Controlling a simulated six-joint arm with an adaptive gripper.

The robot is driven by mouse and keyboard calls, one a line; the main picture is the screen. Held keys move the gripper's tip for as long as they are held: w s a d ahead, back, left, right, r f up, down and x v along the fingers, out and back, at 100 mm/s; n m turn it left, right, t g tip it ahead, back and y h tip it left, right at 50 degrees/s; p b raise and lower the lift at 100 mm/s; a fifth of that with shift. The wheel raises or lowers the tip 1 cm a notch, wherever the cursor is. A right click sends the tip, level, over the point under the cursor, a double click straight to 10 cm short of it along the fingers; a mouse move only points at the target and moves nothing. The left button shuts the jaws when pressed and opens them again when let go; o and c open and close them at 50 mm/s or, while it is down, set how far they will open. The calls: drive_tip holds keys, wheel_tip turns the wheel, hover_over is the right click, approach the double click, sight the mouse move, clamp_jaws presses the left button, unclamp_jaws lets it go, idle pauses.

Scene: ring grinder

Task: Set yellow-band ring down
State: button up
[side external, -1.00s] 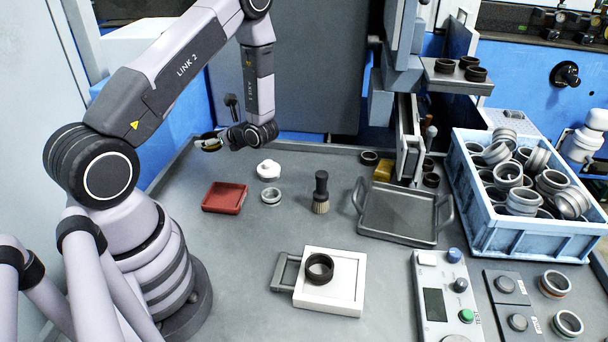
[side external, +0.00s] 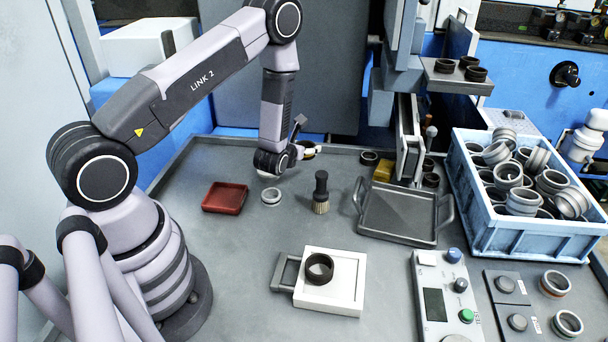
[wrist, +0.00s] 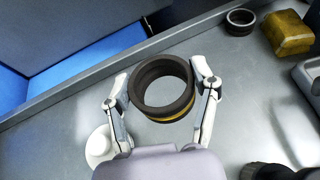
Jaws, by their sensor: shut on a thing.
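The yellow-band ring (wrist: 165,110) is dark with a yellow stripe low on its outer wall. My gripper (wrist: 162,86) is shut on it in the wrist view, one finger on each side. In the side external view the ring (side external: 309,150) shows only partly beside my gripper (side external: 304,151), toward the back edge of the grey table (side external: 240,255). The ring appears to be held above the table, but its exact height is hard to tell.
A white knob-shaped thing (wrist: 98,146) is close by the left finger. A silver ring (side external: 271,196), a brush (side external: 321,192) and a red tray (side external: 225,198) stand nearer the front. A dark ring (wrist: 240,21) and a yellow block (wrist: 288,33) lie to the right.

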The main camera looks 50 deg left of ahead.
sight(307, 180)
drive_tip(key=f, duration=0.4)
drive_tip(key=shift+w+d+h, duration=0.2)
drive_tip(key=shift+d+h, duration=0.1)
drive_tip(key=shift+d, duration=0.05)
drive_tip(key=shift+f, duration=2)
drive_tip(key=o, duration=1.2)
drive_tip(key=shift+f, duration=0.15)
